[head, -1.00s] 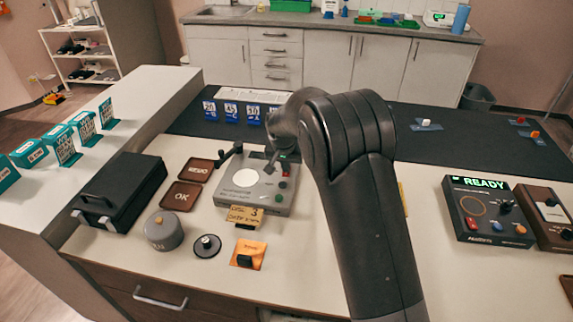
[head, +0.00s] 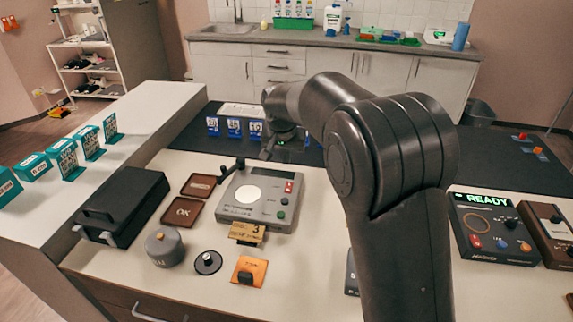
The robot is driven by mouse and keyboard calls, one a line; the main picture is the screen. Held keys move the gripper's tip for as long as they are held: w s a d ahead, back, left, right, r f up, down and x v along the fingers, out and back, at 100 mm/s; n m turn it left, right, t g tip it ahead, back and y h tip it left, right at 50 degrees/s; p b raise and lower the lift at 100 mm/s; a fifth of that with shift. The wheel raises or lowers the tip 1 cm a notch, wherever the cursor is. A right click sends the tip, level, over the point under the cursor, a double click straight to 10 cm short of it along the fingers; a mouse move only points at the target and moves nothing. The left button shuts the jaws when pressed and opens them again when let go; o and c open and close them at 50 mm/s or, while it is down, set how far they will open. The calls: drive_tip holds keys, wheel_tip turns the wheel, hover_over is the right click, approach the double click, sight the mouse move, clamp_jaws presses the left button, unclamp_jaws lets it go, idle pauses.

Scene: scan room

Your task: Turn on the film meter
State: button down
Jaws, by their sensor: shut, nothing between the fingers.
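A grey device (head: 240,212) with a round white plate (head: 248,194) and a dark hinged arm (head: 230,169) sits on the counter left of my arm; it looks like the film meter, though I cannot read its label. A red switch (head: 289,187) and a green button (head: 281,214) are at its right side. Whether it is on is too small to tell. My gripper (head: 267,154) is shut and empty, above and beyond the device's far edge, apart from the switch. A small green light shows at my wrist.
A yellow tag (head: 246,233) stands at the device's front. Left are brown trays (head: 183,211), a black box (head: 122,204) and a grey canister (head: 164,246). An orange packet (head: 250,271) lies in front. A box reading READY (head: 487,240) stands right. Blue number markers (head: 234,128) stand behind.

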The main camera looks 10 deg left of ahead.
sight(290, 183)
drive_tip(key=shift+r, duration=0.15)
drive_tip(key=shift+w+r+t, duration=0.25)
drive_tip(key=shift+w+t, duration=0.05)
drive_tip(key=shift+w, duration=0.4)
drive_tip(key=shift+f, duration=0.1)
drive_tip(key=x, duration=1.3)
drive_tip(key=shift+s+f, duration=0.2)
drive_tip(key=shift+f, duration=0.3)
